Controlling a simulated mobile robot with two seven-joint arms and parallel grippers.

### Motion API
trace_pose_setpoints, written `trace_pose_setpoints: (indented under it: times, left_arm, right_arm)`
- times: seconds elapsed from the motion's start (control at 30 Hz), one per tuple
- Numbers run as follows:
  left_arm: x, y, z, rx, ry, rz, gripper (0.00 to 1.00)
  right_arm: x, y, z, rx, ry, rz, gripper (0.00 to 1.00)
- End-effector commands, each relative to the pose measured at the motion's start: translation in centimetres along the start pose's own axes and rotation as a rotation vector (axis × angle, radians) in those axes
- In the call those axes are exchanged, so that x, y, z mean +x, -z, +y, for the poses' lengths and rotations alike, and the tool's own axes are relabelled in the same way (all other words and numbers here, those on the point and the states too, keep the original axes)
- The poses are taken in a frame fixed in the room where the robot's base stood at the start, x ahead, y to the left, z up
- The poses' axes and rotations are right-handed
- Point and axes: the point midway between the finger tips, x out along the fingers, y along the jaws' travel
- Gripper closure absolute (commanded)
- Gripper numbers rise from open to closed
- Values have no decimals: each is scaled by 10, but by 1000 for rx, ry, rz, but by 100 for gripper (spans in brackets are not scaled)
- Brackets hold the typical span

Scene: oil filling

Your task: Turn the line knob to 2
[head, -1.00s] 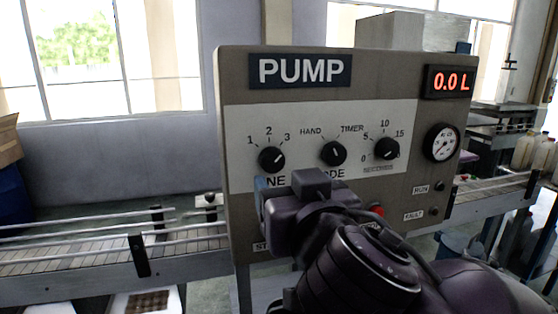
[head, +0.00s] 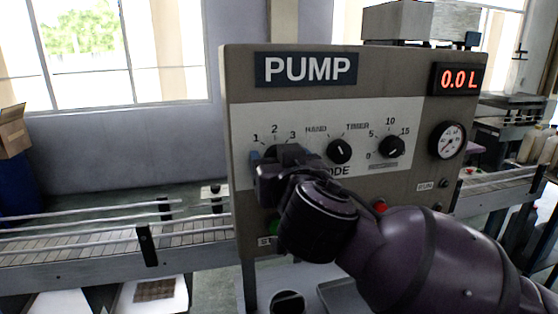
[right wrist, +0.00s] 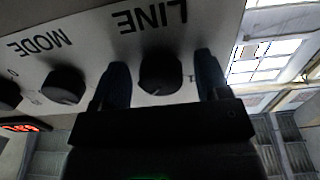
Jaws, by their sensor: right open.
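The black line knob (head: 277,151) is on the grey pump panel (head: 240,90), under the numbers 1, 2 and 3. My right gripper mostly covers it in the head view. In the right wrist view the line knob (right wrist: 160,74) sits between the two dark blue fingers of my right gripper (right wrist: 160,78), with a gap on each side. The right gripper (head: 276,156) is open, its fingers reaching to the panel face. I cannot tell which number the knob points at now. My left gripper is not in view.
The mode knob (head: 340,151) is right of the line knob, close to my right gripper. Further right are the seconds knob (head: 391,147), a gauge (head: 447,140) and a display (head: 459,79) reading 0.0 L. A green button (head: 274,228) and red button (head: 380,206) sit lower.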

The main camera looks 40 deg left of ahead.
Motion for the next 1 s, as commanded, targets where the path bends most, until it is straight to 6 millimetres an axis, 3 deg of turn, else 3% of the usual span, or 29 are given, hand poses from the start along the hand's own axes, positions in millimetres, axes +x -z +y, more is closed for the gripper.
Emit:
trace_pose_setpoints:
  times: [0.03,0.37,0.67,1.0]
  left_arm:
    - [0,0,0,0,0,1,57]
    - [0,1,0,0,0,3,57]
    - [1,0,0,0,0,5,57]
    - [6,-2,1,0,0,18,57]
  right_arm:
    - [0,0,0,0,0,0,31]
    - [0,0,0,0,0,0,80]
    - [0,-1,0,-27,0,-2,80]
    - [0,-2,1,-201,0,-1,80]
